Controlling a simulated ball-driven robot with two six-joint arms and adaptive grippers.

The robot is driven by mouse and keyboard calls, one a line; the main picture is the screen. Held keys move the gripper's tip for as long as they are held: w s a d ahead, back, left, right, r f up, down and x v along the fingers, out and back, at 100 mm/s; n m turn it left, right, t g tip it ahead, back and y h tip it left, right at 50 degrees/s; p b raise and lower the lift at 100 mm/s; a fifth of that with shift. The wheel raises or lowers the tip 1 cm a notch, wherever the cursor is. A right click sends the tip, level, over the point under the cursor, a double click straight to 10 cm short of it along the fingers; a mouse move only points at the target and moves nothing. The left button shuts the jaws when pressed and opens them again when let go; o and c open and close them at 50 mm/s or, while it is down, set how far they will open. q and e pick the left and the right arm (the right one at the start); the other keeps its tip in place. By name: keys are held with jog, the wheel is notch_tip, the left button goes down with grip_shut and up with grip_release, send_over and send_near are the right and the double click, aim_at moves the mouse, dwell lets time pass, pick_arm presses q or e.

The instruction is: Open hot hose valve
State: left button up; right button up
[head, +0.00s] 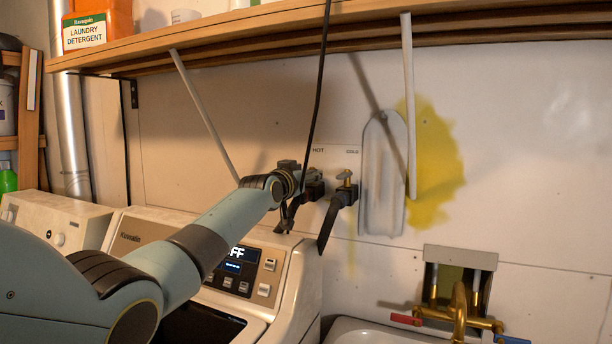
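The wall valve box (335,160) is labelled HOT on the left and COLD on the right. The hot hose valve (316,182) is under the HOT label, mostly hidden behind my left gripper, so its handle position cannot be made out. My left gripper (299,188) is at the hot valve, its dark fingers overlapping it in the picture. Whether they touch or grip it cannot be told. The cold valve (346,186), with a brass handle and a dark hose, stands just to the right. My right gripper is not in view.
A washer (285,285) with a lit display stands below my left arm. A wooden shelf (270,38) with laundry detergent (98,28) runs above. A black cord (319,95) hangs close to the gripper. A washboard-like panel (382,190) and brass faucet (459,310) are at the right.

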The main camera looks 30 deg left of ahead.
pick_arm(q)
jog(key=s, duration=1.2)
jog(key=shift+d, duration=0.45)
